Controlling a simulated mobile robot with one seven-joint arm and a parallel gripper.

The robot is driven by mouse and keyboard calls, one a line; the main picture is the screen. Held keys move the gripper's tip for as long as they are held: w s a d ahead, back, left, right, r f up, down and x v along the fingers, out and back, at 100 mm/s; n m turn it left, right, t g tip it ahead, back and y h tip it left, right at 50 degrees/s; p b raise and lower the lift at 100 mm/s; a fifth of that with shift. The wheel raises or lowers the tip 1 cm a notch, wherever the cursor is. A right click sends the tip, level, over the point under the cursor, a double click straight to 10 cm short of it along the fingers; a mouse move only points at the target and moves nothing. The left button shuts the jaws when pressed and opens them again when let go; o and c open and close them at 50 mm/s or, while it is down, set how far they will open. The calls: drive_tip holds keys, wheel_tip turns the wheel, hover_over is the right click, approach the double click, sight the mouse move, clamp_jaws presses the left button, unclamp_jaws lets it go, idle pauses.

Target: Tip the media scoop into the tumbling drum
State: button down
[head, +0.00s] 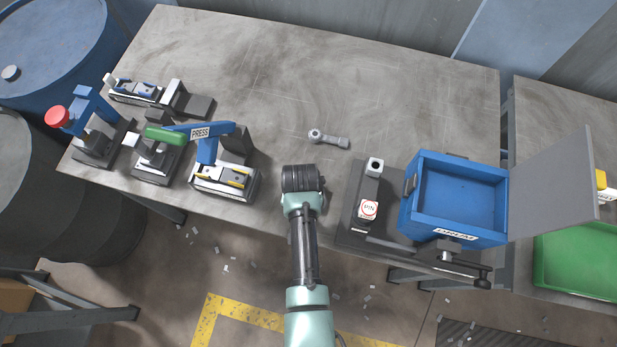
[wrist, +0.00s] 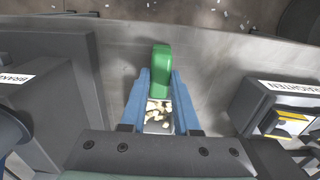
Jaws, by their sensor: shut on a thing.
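My gripper (head: 302,180) is above the front part of the table, left of the drum. In the wrist view its blue fingers (wrist: 161,90) are shut on the green handle of the media scoop (wrist: 161,68). Pale tan bits of media (wrist: 158,113) show in the scoop's metal pan between the fingers. The head view hides the scoop under my wrist. The tumbling drum (head: 412,210) appears to be the blue open-topped box on the right, with its grey lid (head: 565,185) swung out to the right and a crank (head: 470,275) at its front.
A blue press with a green lever (head: 165,135) and other fixtures stand at the left. A dark stand with a red-and-white sign (head: 368,210) is between my gripper and the drum. A small grey metal part (head: 328,138) lies mid-table. The table's back is clear.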

drive_tip(key=shift+r, duration=0.15)
wheel_tip(320, 180, up, 6)
drive_tip(key=p, duration=0.6)
idle(0.4)
drive_tip(key=shift+w, duration=0.15)
idle(0.3)
wheel_tip(320, 180, up, 8)
drive_tip(key=w+n+b, duration=0.1)
drive_tip(key=n+b, duration=0.2)
drive_tip(key=b, duration=0.3)
drive_tip(key=shift+w+r+n+b, duration=0.2)
drive_tip(key=shift+n+b, duration=0.1)
drive_tip(key=shift+b, duration=0.1)
drive_tip(key=shift+s+f, duration=0.1)
idle(0.3)
